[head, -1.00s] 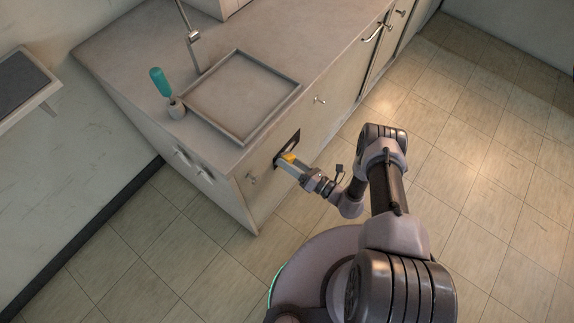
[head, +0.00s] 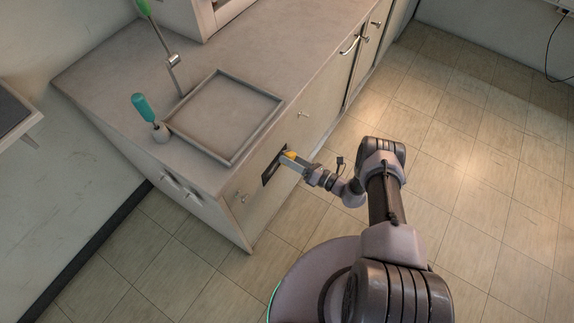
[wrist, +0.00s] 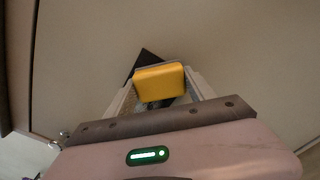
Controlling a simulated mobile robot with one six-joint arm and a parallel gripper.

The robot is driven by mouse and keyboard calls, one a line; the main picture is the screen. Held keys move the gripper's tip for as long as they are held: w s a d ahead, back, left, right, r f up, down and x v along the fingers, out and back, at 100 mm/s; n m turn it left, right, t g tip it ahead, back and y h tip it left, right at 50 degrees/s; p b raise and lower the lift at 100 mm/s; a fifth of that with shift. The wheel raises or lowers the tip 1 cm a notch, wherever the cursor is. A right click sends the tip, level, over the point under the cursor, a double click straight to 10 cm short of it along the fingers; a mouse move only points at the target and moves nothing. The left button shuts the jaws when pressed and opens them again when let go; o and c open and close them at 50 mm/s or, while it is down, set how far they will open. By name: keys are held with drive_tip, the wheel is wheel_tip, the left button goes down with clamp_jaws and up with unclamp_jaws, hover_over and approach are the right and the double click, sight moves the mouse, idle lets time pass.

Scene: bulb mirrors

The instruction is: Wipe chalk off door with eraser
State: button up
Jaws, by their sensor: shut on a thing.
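A yellow eraser (wrist: 160,82) is between the fingers of my gripper (wrist: 158,90) in the wrist view. My gripper (head: 287,158) is shut on the eraser (head: 290,154) and holds it at the cabinet door (head: 288,196) in the head view. A dark patch (head: 271,174) on the door lies behind and to the lower left of the eraser. Part of the dark patch (wrist: 147,57) shows above the eraser in the wrist view; the eraser hides some of it. Whether the eraser touches the door, and any chalk marks, I cannot tell.
Small knobs (head: 302,114) stick out from the cabinet front. The tiled floor (head: 470,200) to the right is clear.

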sight(267, 177)
drive_tip(key=shift+w, duration=0.2)
drive_tip(key=shift+s+a+p, duration=0.4)
drive_tip(key=shift+s+a, duration=0.3)
drive_tip(key=shift+s, duration=0.3)
drive_tip(key=shift+s+a+p, duration=0.4)
drive_tip(key=shift+s+a, duration=0.3)
drive_tip(key=shift+s, duration=0.3)
drive_tip(key=shift+s+a+p, duration=0.4)
drive_tip(key=shift+s+a, duration=0.3)
drive_tip(key=shift+s, duration=0.3)
drive_tip(key=shift+s+a+p, duration=0.4)
drive_tip(key=shift+s+a, duration=0.7)
drive_tip(key=shift+s, duration=0.15)
drive_tip(key=shift+v, duration=3)
drive_tip(key=shift+d, duration=0.1)
drive_tip(key=v, duration=0.2)
drive_tip(key=shift+s+d, duration=0.3)
